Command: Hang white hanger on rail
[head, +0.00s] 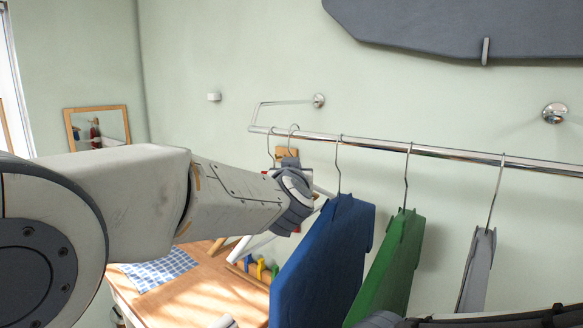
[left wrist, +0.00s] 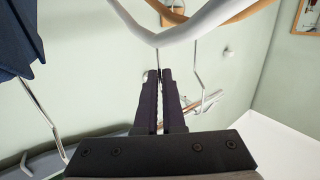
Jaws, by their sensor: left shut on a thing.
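The white hanger (left wrist: 172,38) crosses the top of the left wrist view, close to the camera. In the head view its white arm (head: 240,252) shows below my left forearm. My left gripper (left wrist: 160,74) is shut on the hanger's thin metal stem; in the head view the gripper (head: 289,164) is near the left end of the chrome rail (head: 385,148), partly hidden by my wrist. The rail also shows in the left wrist view (left wrist: 207,105). Two hooks show by the rail's left end; I cannot tell whether the white hanger's hook rests on it. My right gripper is out of view.
A wooden hanger (left wrist: 250,10) is just behind the white one. Blue (head: 325,250), green (head: 392,265) and grey (head: 477,270) garments hang to the right. A wooden table (head: 190,295) with a checked cloth (head: 160,270) stands below left.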

